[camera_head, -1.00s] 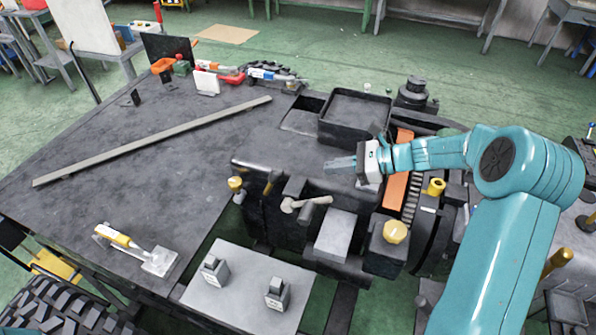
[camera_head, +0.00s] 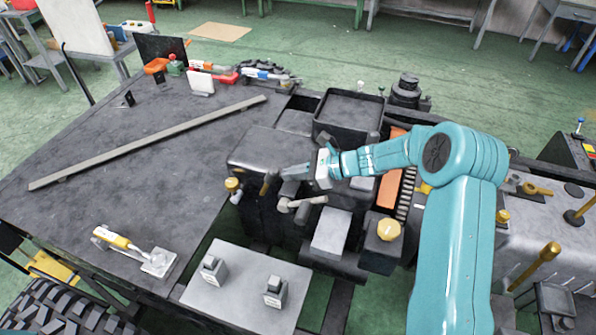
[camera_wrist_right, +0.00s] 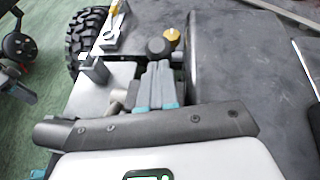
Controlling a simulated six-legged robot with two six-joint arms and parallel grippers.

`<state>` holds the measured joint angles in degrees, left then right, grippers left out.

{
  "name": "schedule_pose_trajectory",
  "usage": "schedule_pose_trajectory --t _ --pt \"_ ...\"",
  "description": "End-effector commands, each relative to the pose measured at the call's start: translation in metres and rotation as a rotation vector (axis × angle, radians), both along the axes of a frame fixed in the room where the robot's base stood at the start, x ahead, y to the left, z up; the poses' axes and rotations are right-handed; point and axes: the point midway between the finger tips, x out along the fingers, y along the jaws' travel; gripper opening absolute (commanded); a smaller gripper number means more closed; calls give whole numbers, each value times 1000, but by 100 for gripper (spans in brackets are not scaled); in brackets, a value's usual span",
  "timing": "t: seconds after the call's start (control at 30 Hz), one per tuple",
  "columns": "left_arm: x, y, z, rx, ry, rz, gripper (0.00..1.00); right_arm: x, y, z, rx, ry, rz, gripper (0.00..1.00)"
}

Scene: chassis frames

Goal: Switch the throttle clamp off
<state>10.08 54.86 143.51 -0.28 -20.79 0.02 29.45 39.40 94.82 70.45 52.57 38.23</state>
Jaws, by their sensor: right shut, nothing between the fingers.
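My right gripper (camera_head: 290,172) is shut and empty, over the dark engine block (camera_head: 262,155); in the wrist view its fingers (camera_wrist_right: 158,88) lie together. Just left of and below the fingertips stands a small brownish lever (camera_head: 267,185). A yellow-handled clamp (camera_head: 118,240) lies on the frame's dark deck at the front left, well away from the gripper. I cannot tell which of these is the throttle clamp. My left gripper is not in view.
A yellow knob (camera_head: 233,184) stands left of the block, and a larger yellow cap (camera_head: 388,230) to the right. A grey plate with two small blocks (camera_head: 240,310) lies in front. A long bar (camera_head: 150,143) crosses the deck, which is otherwise mostly clear.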

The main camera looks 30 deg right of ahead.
Motion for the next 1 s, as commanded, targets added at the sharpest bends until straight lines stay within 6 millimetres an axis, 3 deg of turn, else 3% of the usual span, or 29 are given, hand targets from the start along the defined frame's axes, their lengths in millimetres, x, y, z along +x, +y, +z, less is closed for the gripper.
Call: schedule_pose_trajectory --t 1.0 --pt "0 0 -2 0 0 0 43 18 17 17 0 -3 3 0"
